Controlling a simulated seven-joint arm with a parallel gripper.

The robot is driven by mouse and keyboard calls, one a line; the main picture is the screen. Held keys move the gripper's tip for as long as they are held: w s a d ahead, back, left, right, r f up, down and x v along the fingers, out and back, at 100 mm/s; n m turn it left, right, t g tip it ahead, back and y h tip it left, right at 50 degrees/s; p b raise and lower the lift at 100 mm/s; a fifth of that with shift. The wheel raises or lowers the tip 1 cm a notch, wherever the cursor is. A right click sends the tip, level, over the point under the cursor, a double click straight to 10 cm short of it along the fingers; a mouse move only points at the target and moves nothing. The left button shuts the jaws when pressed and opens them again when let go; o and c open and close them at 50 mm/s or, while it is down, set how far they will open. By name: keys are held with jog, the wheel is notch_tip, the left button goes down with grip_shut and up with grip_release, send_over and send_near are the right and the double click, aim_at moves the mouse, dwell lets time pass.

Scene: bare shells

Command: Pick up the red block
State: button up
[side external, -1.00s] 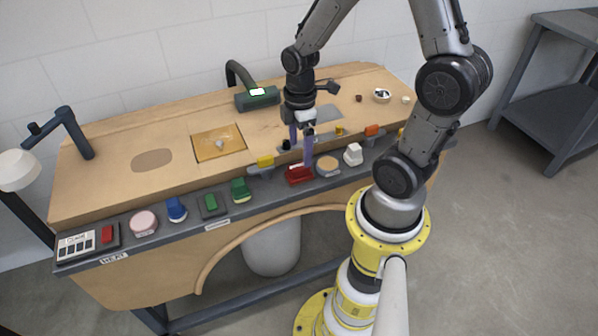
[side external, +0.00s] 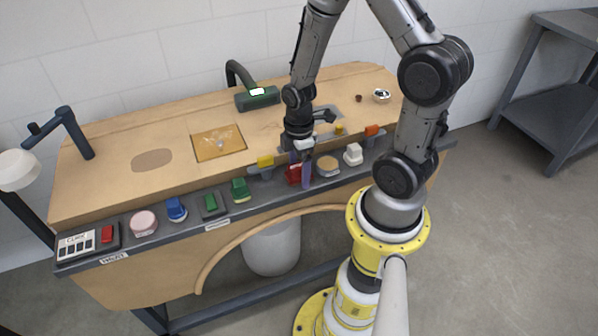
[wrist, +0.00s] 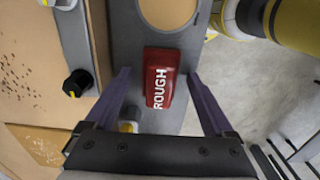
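The red block (wrist: 160,78), with white lettering that reads "ROUGH", lies on the grey front strip of the bench (wrist: 140,25). In the wrist view my gripper (wrist: 158,74) is open, with one purple finger on each side of the block and a visible gap on both sides. In the side view the block (side external: 292,175) is partly hidden behind the near finger of my gripper (side external: 300,168), which is low at the strip. I cannot tell how far the fingertips are above the strip.
A round tan disc (side external: 328,166) and a white block (side external: 353,154) stand right of the red block. A yellow piece (side external: 265,161) and a green block (side external: 240,189) stand to its left.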

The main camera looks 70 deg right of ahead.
aim_at(299, 165)
grip_shut()
jog(key=shift+r, duration=0.1)
jog(key=shift+r, duration=0.45)
notch_tip(299, 165, up, 2)
jog(key=shift+r, duration=0.15)
jog(key=s+a+r, duration=0.5)
jog(key=s+r, duration=0.4)
jog(key=s, duration=0.4)
jog(key=shift+r, duration=0.35)
jog(key=shift+a, duration=0.1)
